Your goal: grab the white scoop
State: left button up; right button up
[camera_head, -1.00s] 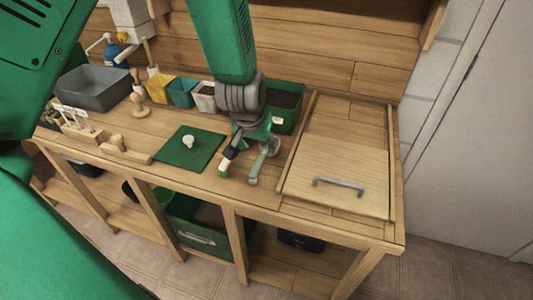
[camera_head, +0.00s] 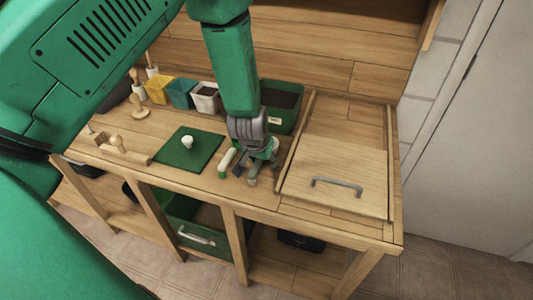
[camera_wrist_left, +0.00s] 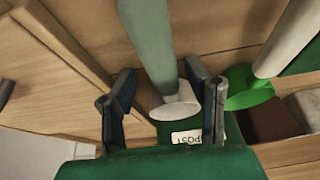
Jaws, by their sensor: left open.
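My left gripper (camera_head: 250,165) is open and low over the bench, in front of the dark green bin; its fingers also show in the left wrist view (camera_wrist_left: 163,108). In that view a grey-green tool with a whitish end (camera_wrist_left: 175,104) lies between the spread fingers; contact is unclear. A white tool with a bright green end (camera_wrist_left: 285,38) is just right of the fingers; in the head view this tool (camera_head: 228,160) is left of the gripper. Which one is the white scoop, I cannot tell. My right gripper is not in view.
The dark green bin (camera_head: 284,121) stands behind the gripper. A wooden lid with a grey handle (camera_head: 338,186) is to the right. A green mat (camera_head: 174,153) with a white knob is left. Small pots (camera_head: 182,101) line the back.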

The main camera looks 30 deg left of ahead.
pick_arm(q)
jog(key=shift+a, duration=0.1)
jog(key=c, duration=1)
jog(key=shift+s+a+f, duration=0.1)
jog(key=shift+a, duration=0.25)
jog(key=shift+d+r, duration=0.1)
jog(key=shift+r, duration=0.4)
notch_tip(320, 180, up, 9)
jog(key=shift+r, duration=0.1)
